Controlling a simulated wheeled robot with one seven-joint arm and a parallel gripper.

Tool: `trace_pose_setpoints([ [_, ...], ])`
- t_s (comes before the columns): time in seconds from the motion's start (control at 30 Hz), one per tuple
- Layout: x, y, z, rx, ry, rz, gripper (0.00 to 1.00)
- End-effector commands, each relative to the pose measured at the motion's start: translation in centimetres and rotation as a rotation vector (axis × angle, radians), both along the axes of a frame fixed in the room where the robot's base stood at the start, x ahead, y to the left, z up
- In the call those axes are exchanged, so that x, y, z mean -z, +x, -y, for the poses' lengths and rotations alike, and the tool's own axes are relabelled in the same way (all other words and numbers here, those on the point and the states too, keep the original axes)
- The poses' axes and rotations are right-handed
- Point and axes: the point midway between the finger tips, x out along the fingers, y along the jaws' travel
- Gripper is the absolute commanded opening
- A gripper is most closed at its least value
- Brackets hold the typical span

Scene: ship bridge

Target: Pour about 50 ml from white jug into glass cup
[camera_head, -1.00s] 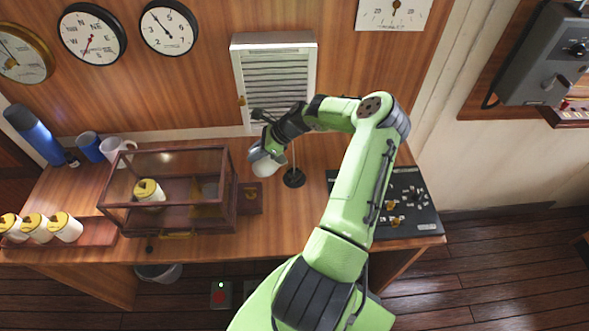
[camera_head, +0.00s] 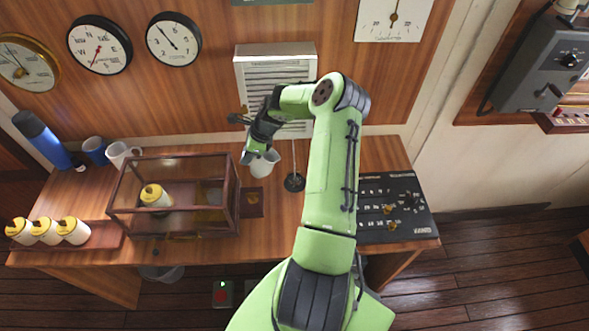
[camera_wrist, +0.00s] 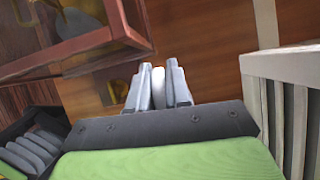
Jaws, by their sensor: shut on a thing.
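My gripper (camera_head: 251,156) is shut on the white jug (camera_head: 265,164) and holds it above the desk, right of the glass-sided case. In the wrist view my gripper's fingers (camera_wrist: 158,76) close around a narrow white part of the jug (camera_wrist: 158,90); the rest of the jug is hidden there. I cannot tell the jug's exact tilt or its contents. I cannot make out a glass cup in either view. A dark red square with a gold mark (camera_head: 251,203) lies on the desk just below the jug in the head view.
The wood-framed case (camera_head: 136,224) holds a yellow-lidded white jar (camera_head: 155,196). A white mug (camera_head: 122,154), blue mug (camera_head: 95,149) and blue flask (camera_head: 42,139) stand at the back left. A dark control panel (camera_head: 400,222) lies right.

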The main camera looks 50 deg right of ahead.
Motion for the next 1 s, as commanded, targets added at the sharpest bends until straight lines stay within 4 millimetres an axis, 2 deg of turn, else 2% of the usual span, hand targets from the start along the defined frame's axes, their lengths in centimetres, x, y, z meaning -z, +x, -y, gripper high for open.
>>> trace_pose_setpoints([
  [0.03,-1.5,0.1,0.1,0.004,-0.012,-0.011,0.00],
  [0.1,-2.6,0.3,0.0,0.003,-0.024,-0.026,0.00],
  [0.47,-7.6,1.2,-0.7,0.003,-0.088,-0.113,0.00],
  [0.7,-7.9,2.6,-1.8,0.003,-0.200,-0.265,0.00],
  [1.0,-9.1,3.3,-2.2,0.006,-0.278,-0.378,0.00],
])
